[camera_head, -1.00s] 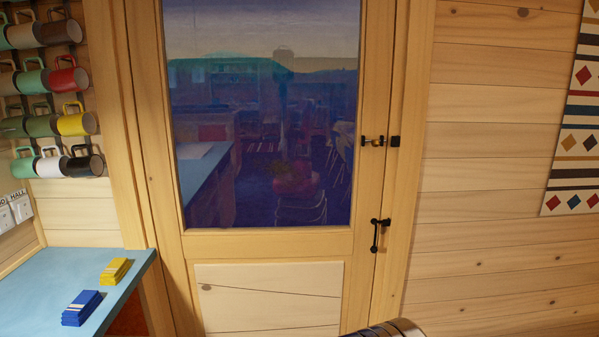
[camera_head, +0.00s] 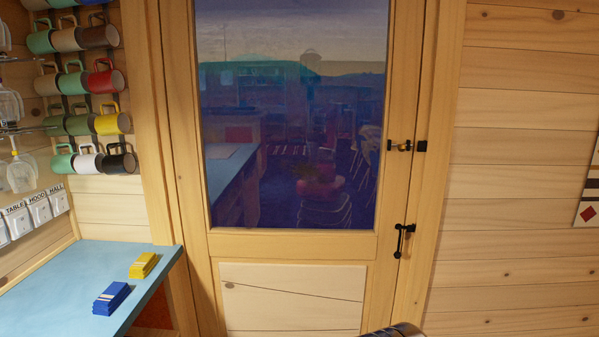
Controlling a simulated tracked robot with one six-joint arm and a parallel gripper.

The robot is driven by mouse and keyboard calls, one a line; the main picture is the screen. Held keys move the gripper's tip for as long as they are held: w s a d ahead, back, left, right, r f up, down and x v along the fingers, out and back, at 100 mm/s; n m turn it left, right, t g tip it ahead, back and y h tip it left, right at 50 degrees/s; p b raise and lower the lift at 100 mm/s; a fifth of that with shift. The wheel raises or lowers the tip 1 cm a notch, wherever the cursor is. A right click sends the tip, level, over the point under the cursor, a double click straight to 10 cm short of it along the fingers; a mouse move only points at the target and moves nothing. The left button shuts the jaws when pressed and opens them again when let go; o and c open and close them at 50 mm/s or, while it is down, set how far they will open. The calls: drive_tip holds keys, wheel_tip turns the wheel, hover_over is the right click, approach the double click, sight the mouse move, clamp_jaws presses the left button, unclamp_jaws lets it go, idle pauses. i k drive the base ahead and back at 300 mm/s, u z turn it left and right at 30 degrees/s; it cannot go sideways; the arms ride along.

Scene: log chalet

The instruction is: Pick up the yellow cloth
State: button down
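The yellow cloth (camera_head: 144,265) lies folded, with pale stripes, on the blue counter (camera_head: 60,280) at the lower left, near the counter's right edge. A folded blue cloth (camera_head: 111,298) with pale stripes lies in front of it and a little to the left, apart from it. My gripper is not in view. A rounded metallic piece, which I cannot identify for sure, shows at the bottom edge right of the middle.
A wooden door (camera_head: 290,245) with a glass pane and black latches stands ahead. Mugs (camera_head: 88,80) hang in rows on the left wall, above labelled switches (camera_head: 38,210). Glasses (camera_head: 20,175) hang at the far left. A patterned hanging (camera_head: 588,190) is at the right edge.

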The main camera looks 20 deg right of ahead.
sight(146, 262)
drive_tip(key=i, duration=0.9)
drive_tip(key=z, duration=0.05)
